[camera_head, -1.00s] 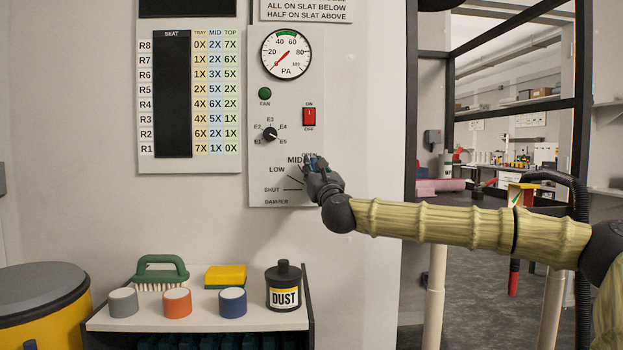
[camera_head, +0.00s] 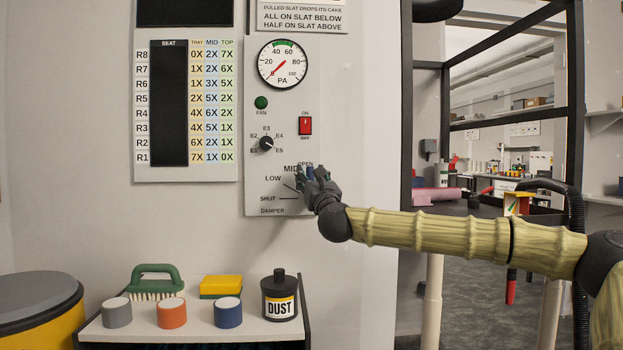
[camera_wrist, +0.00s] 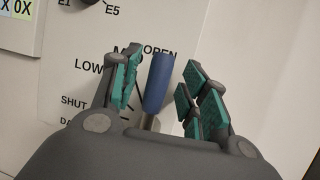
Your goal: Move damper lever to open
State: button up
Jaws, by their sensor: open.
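The damper lever has a blue handle (camera_wrist: 158,83) on a metal shaft; in the wrist view it stands between the fingers, its top near the OPEN label and right of MID. My gripper (camera_wrist: 160,85) is open around the handle, with a gap visible on the right side; whether the left finger touches it I cannot tell. In the head view my gripper (camera_head: 312,180) is in front of the lower right of the control panel (camera_head: 258,195) and hides most of the lever. The SHUT, LOW, MID and OPEN labels form an arc on the panel.
Above the lever are a selector knob (camera_head: 266,143), a red switch (camera_head: 305,125), a green fan lamp (camera_head: 261,103) and a gauge (camera_head: 283,64). Below, a shelf (camera_head: 180,334) holds a brush, sponge, round pots and a DUST jar (camera_head: 280,294). A black frame (camera_head: 406,120) stands to the right.

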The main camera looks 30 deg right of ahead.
jog(key=shift+s, duration=0.1)
jog(key=v, duration=1.2)
